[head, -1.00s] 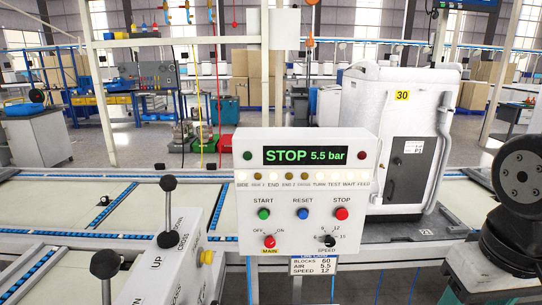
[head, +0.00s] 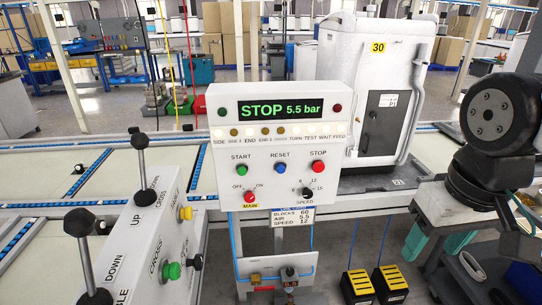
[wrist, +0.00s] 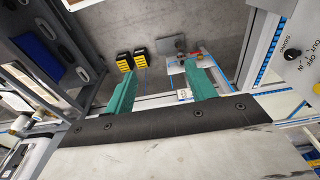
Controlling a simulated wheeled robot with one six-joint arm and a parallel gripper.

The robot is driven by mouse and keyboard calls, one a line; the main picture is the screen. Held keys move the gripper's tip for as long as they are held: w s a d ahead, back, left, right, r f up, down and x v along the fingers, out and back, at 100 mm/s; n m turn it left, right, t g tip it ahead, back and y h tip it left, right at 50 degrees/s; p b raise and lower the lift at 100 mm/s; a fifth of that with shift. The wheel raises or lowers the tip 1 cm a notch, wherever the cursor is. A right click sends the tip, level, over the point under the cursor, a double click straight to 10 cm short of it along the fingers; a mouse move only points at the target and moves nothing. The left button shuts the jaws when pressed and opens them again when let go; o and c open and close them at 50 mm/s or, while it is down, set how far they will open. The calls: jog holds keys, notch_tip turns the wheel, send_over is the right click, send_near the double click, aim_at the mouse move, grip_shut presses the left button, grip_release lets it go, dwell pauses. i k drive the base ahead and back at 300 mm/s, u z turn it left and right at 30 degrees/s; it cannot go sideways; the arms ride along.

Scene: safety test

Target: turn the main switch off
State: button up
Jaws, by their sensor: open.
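The main switch (head: 249,197) is a small red knob at the lower left of the white control panel (head: 225,180). It has OFF at its left, ON at its upper right and a yellow MAIN label below. Which way it points is too small to tell. The panel display (head: 281,110) reads STOP 5.5 bar in green. My gripper (head: 436,250) is at the right in the head view, low and apart from the panel, its teal fingers pointing down. In the wrist view my gripper (wrist: 160,68) has its fingers wide apart with nothing between them.
Green START (head: 239,169), blue RESET (head: 281,168) and red STOP (head: 318,167) buttons and a black SPEED knob (head: 307,192) share the panel. A lever box (head: 140,245) stands at the front left. A white machine (head: 372,95) stands behind. Yellow-topped pedals (head: 358,284) are on the floor.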

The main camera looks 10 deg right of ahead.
aim_at(250, 198)
jog(key=k, duration=0.5)
jog(key=z, duration=0.8)
jog(key=i, duration=1.55)
jog(key=u, duration=1.45)
